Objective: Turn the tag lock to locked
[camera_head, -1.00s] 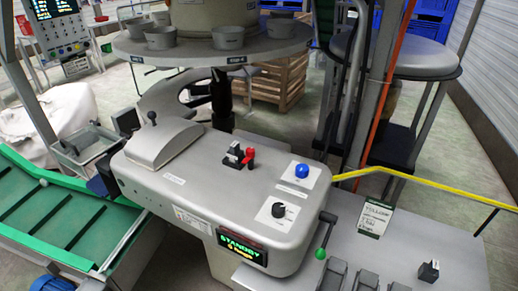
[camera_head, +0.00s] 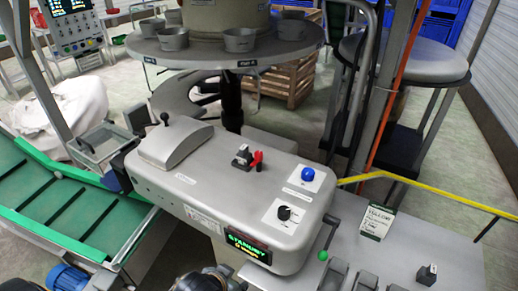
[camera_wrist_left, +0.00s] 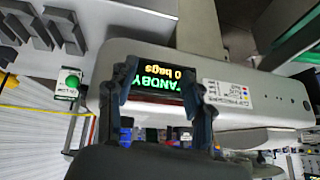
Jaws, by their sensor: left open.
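A red handle (camera_head: 257,159) stands beside a black block (camera_head: 242,156) on top of the grey clipper housing (camera_head: 215,165); I take it for the tag lock, but its label is too small to read and its position cannot be told. My left gripper (camera_head: 205,281) shows at the bottom edge of the head view, below the housing's front. In the left wrist view the left gripper (camera_wrist_left: 155,100) is open and empty, its two fingers either side of the STANDBY display (camera_wrist_left: 157,85). My right gripper is not in view.
A blue button (camera_head: 307,174) and black knob (camera_head: 290,213) sit right of the red handle. A green-knobbed crank (camera_head: 323,255) stands at the housing's right end. A yellow rail (camera_head: 430,195) runs to the right. A green conveyor (camera_head: 60,200) lies left.

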